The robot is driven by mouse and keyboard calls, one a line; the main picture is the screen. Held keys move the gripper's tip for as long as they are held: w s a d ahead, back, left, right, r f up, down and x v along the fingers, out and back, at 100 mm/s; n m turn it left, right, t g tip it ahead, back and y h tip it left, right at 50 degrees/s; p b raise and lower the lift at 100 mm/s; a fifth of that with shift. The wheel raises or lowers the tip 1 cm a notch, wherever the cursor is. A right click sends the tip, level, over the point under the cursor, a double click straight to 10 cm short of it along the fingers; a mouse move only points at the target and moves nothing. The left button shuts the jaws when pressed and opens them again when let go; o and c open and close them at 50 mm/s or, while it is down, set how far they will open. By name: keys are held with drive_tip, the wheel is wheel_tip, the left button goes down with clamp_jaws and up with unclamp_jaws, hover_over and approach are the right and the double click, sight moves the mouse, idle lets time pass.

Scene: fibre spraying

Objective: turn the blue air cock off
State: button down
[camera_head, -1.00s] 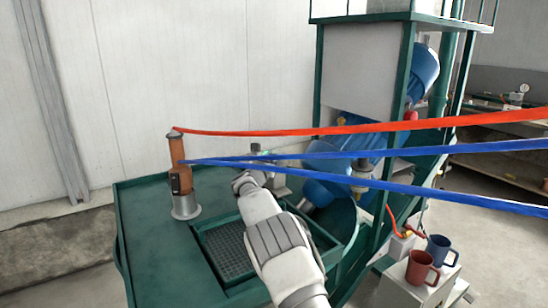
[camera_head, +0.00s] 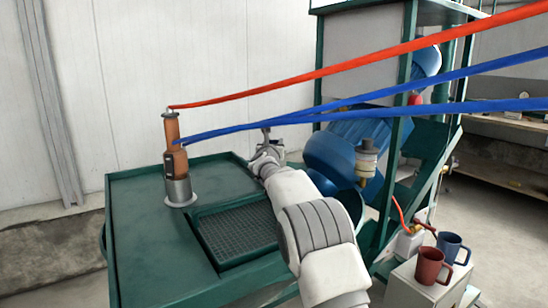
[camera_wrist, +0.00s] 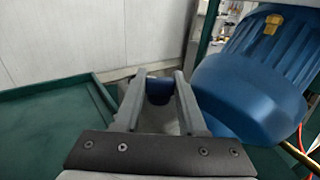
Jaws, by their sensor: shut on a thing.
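In the wrist view, the two grey fingers of my gripper (camera_wrist: 160,88) stand on either side of a small dark blue rounded piece (camera_wrist: 158,92), which looks like the blue air cock. The gripper is shut on it. The lower part of this piece and what it is mounted on are hard to make out. In the head view my gripper (camera_head: 268,148) is at the far edge of the green table, left of the big blue motor. The blue piece cannot be made out there.
A green table (camera_head: 140,230) with a recessed grate holds an orange and silver cylinder (camera_head: 178,165). One red hose (camera_head: 330,70) and two blue hoses (camera_head: 360,95) cross above my arm. A blue motor (camera_head: 335,155) stands close right. Red (camera_head: 430,267) and blue (camera_head: 455,248) mugs stand on a box.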

drive_tip(key=shift+d+f+n+y+b, duration=0.1)
drive_tip(key=shift+n+y+b, duration=0.5)
drive_tip(key=shift+b, duration=0.65)
drive_tip(key=shift+d+f+n+y+b, duration=0.1)
drive_tip(key=shift+n+y+b, duration=0.2)
drive_tip(key=shift+y+b, duration=0.75)
drive_tip(key=n+y+b, duration=0.1)
drive_tip(key=y+b, duration=0.1)
drive_tip(key=shift+r+n+g+b, duration=0.1)
drive_tip(key=shift+n+g+b, duration=0.2)
drive_tip(key=shift+n, duration=0.1)
drive_tip(key=shift+a+r+n+g+y, duration=0.15)
drive_tip(key=shift+n+g+y, duration=0.15)
drive_tip(key=shift+n+y, duration=0.65)
drive_tip(key=shift+r+n+g+y+p, duration=0.1)
drive_tip(key=shift+n+g+y+p, duration=0.7)
drive_tip(key=shift+y, duration=0.7)
drive_tip(key=shift+n+y+p, duration=0.25)
drive_tip(key=shift+y+p, duration=0.25)
drive_tip(key=shift+p, duration=0.1)
drive_tip(key=shift+f, duration=0.2)
drive_tip(key=shift+c, duration=2.4)
unclamp_jaws()
drive_tip(key=shift+a, duration=0.1)
